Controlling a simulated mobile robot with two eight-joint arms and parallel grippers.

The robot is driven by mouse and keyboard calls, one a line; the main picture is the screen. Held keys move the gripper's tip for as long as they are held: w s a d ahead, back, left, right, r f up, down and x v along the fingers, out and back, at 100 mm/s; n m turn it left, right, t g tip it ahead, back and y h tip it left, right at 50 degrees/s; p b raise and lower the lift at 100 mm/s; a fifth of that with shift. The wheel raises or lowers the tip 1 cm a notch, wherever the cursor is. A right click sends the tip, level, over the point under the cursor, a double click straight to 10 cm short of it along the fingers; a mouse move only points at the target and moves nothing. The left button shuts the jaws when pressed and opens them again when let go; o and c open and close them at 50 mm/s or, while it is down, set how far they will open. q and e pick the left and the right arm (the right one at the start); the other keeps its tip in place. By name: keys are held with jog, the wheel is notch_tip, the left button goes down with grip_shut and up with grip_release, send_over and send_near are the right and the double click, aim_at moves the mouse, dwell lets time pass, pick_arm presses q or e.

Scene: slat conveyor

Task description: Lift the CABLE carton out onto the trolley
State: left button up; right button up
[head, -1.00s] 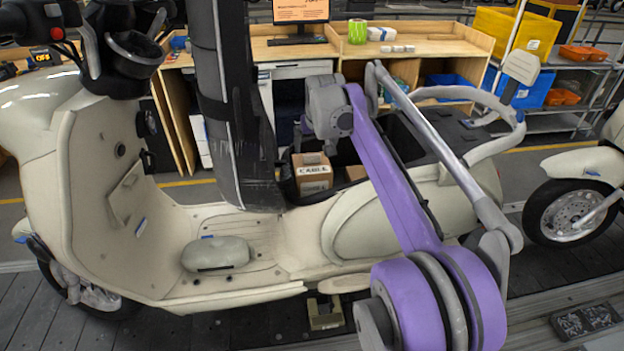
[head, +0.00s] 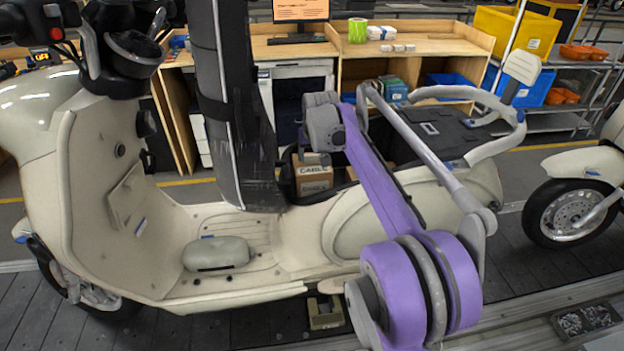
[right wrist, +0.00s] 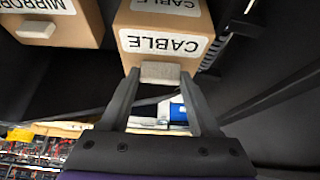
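The CABLE carton (head: 315,180) is a brown box with white labels, standing in the dark open compartment (head: 345,187) under the scooter's seat area. In the right wrist view the CABLE carton (right wrist: 160,28) carries a small grey block on its near face (right wrist: 160,72). My right gripper (right wrist: 159,75) is open, its fingertips either side of that block, with slight gaps visible. In the head view my right wrist is just above the carton and the fingers are hard to make out. My left gripper is not in view. I cannot make out a trolley.
A second carton marked MIRROR (right wrist: 60,20) stands beside the CABLE carton, with a similar grey block. The cream scooter (head: 110,240) surrounds the compartment. A wooden workbench (head: 420,47) stands behind, and another scooter (head: 575,200) is at right.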

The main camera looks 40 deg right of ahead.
grip_shut()
jog(key=shift+r, duration=0.2)
